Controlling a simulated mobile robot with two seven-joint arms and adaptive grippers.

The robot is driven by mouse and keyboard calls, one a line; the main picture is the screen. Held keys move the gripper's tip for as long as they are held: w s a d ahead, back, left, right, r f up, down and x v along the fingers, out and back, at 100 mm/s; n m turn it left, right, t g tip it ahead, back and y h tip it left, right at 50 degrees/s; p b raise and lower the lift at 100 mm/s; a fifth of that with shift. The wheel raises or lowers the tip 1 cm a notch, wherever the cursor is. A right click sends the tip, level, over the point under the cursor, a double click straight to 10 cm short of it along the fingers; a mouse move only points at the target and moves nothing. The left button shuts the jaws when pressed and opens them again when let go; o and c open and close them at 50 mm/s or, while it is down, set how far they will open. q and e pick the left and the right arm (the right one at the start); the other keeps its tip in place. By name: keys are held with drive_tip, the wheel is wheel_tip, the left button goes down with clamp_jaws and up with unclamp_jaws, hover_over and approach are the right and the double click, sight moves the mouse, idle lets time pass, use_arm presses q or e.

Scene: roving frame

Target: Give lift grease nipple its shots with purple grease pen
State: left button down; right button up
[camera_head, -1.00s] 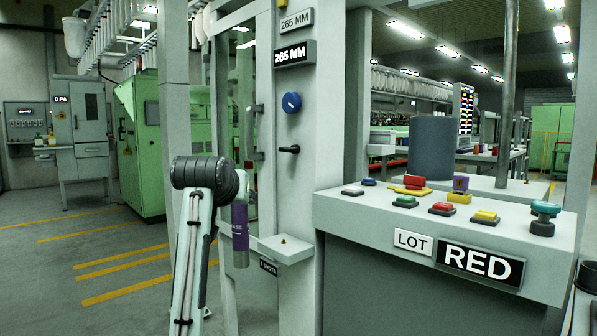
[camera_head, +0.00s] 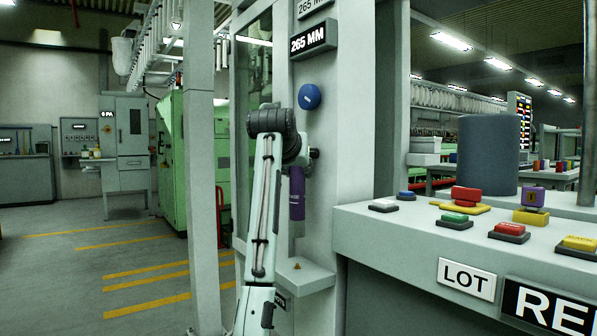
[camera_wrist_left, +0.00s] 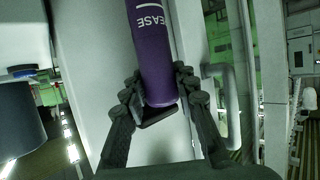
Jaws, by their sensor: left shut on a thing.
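The purple grease pen (camera_head: 297,196) hangs upright below my left wrist, in front of the grey column. The wrist view shows my left gripper (camera_wrist_left: 155,88), its jointed fingers on both sides of the purple barrel (camera_wrist_left: 155,55), shut on it. In the head view the black wrist joint mostly hides the fingers. The grease nipple (camera_head: 297,266) is a small brass-coloured point on a grey ledge (camera_head: 312,279) low on the column. The pen's lower end is above the ledge, apart from the nipple. My right gripper is out of view.
A blue knob (camera_head: 309,96) and a 265 MM display (camera_head: 314,39) are on the column above. At right, a grey console (camera_head: 400,235) carries several coloured buttons and a dark cylinder (camera_head: 487,155). Open floor with yellow lines (camera_head: 150,288) lies left.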

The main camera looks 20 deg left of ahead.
sight(296, 203)
use_arm(q)
wheel_tip(296, 203, down, 2)
drive_tip(key=shift+f, duration=0.2)
drive_tip(key=shift+f+b, duration=0.3)
drive_tip(key=shift+f, duration=1.35)
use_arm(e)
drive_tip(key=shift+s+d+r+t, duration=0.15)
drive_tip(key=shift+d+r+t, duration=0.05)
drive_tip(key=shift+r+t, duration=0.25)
use_arm(q)
drive_tip(key=shift+s+f+b, duration=0.1)
drive_tip(key=shift+f+b, duration=0.2)
drive_tip(key=shift+f, duration=0.85)
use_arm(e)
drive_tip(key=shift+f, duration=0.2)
use_arm(q)
drive_tip(key=shift+p, duration=0.35)
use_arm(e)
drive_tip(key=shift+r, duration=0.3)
use_arm(q)
drive_tip(key=shift+r+p, duration=0.4)
drive_tip(key=shift+r, duration=0.05)
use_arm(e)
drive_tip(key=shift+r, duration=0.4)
use_arm(q)
drive_tip(key=shift+f, duration=0.45)
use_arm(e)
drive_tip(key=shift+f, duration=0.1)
